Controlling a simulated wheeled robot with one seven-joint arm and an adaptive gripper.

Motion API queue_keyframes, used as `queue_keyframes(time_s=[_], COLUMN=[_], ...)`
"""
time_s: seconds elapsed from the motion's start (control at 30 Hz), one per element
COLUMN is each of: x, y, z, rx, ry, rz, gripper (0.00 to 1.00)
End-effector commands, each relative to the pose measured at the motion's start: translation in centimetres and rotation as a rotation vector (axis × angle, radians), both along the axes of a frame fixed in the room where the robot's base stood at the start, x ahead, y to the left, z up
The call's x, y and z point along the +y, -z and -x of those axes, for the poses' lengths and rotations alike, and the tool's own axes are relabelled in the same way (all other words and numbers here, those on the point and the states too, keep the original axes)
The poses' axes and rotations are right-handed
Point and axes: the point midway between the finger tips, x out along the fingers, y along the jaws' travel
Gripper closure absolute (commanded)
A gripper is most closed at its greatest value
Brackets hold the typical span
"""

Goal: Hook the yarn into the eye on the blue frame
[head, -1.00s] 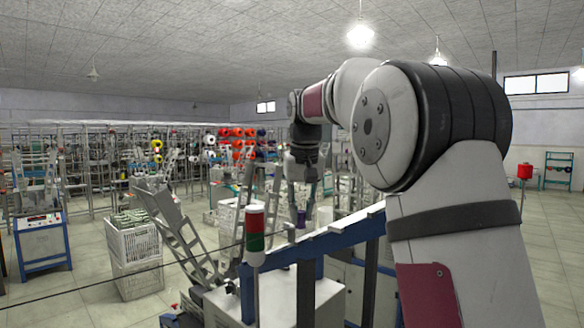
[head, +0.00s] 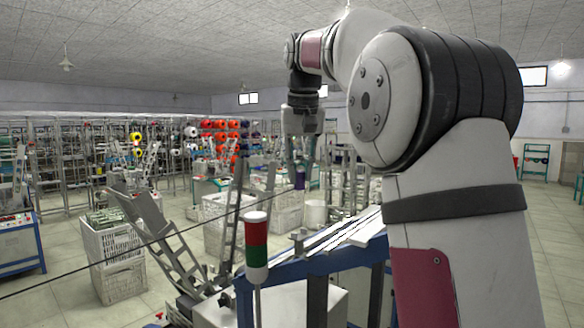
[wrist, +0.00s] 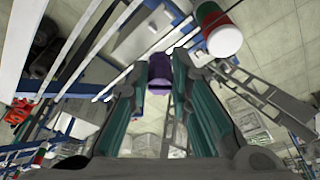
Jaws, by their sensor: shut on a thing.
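My gripper (head: 299,170) hangs above and behind the blue frame (head: 290,270) in the head view, pointing down. It is shut on a small purple piece (wrist: 160,72), which sits between the fingertips in the wrist view. The yarn (head: 118,246) shows as a thin dark line rising from the lower left edge of the head view toward my gripper. Its end at the purple piece is too small to make out. I cannot make out the eye for certain; a small grey bracket (head: 299,240) stands on the frame's top rail, below the gripper.
A red, green and white signal lamp (head: 257,245) stands close in front of the frame. Grey slanted ladder-like racks (head: 178,250) and a white crate (head: 115,262) are to its left. White slats (head: 345,232) lie along the frame's right. Machine rows and spools fill the background.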

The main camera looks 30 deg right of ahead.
Motion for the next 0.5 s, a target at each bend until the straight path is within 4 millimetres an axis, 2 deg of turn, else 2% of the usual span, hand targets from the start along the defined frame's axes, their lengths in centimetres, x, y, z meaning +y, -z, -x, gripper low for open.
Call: queue_keyframes(time_s=[0.27, 0.5], x=[0.0, 0.0], y=[1.4, 4.3], z=[0.0, -0.1], rx=[0.001, 0.002], ry=[0.001, 0.001], rz=[-0.001, -0.001], gripper=[1.00, 1.00])
